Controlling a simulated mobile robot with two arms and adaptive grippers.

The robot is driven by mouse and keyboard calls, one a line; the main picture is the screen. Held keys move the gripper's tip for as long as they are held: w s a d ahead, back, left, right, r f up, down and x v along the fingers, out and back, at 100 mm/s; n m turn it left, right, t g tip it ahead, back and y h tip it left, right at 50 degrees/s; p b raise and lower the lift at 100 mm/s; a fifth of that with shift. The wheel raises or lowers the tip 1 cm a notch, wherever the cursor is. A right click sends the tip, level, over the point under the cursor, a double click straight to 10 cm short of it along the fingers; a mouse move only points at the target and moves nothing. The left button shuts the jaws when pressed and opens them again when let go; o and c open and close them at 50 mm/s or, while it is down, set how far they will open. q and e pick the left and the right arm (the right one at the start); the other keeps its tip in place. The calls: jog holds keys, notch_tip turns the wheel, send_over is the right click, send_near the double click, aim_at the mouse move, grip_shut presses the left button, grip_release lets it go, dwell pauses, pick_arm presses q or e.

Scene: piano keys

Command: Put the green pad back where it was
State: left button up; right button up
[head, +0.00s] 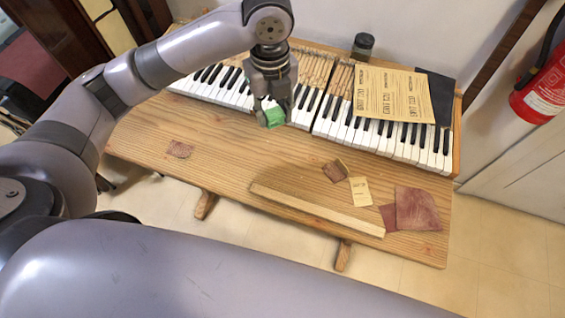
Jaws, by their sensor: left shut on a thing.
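The green pad (273,117) is small and bright green. My left gripper (268,108) points down and is shut on it, above the front edge of the piano keys (345,127). I cannot tell whether the pad touches the keys or the table below. The keys lie in a row along the back of the wooden table (225,165). My right gripper is not in view.
Yellowed printed sheets (392,95) and a dark sheet (440,95) lie over the right keys. A dark jar (363,46) stands behind. A wooden strip (315,208), sandpaper pieces (417,210) and a reddish scrap (180,149) lie on the table. The front left is mostly clear.

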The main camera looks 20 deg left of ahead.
pick_arm(q)
jog(key=m, duration=0.4)
jog(key=w+d+m, duration=0.1)
jog(key=m, duration=0.1)
jog(key=shift+f, duration=0.35)
jog(key=m, duration=0.3)
jog(key=p, duration=0.1)
send_over(283, 163)
notch_tip(283, 163, down, 16)
jog(key=shift+s+r, duration=0.1)
jog(key=shift+r, duration=0.05)
notch_tip(283, 163, down, 4)
jog(key=shift+f, duration=0.3)
jog(key=shift+f, duration=0.1)
jog(key=o, duration=1)
